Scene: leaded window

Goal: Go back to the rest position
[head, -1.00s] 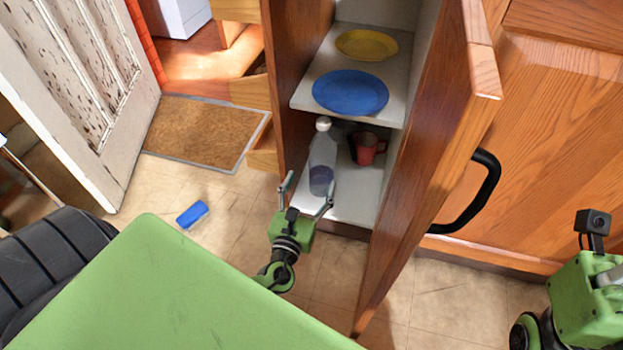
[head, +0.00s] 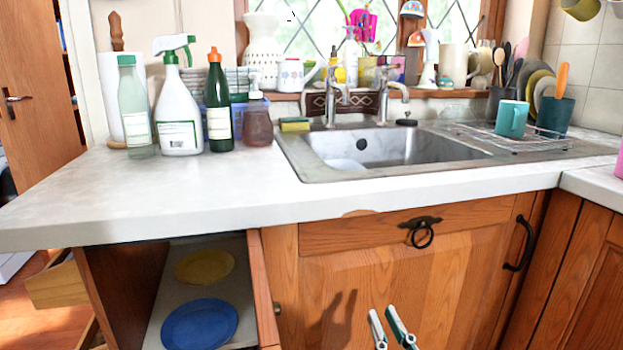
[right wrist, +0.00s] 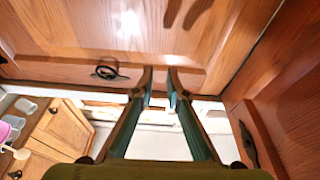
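My right gripper (head: 382,311) shows at the bottom of the head view, in front of the wooden cabinet door (head: 385,275) below the sink. Its two fingers stand apart with nothing between them. In the right wrist view its fingertips (right wrist: 160,72) also show a gap, with the wooden cabinet front (right wrist: 120,25) beyond. Whether they touch the wood is not clear. My left gripper is in neither view.
A counter (head: 110,195) with bottles and a sink (head: 400,150) spans the view. At lower left, an open cabinet holds a yellow plate (head: 205,266) and a blue plate (head: 200,325); its door (head: 262,295) stands out. A black handle (head: 521,243) is at right.

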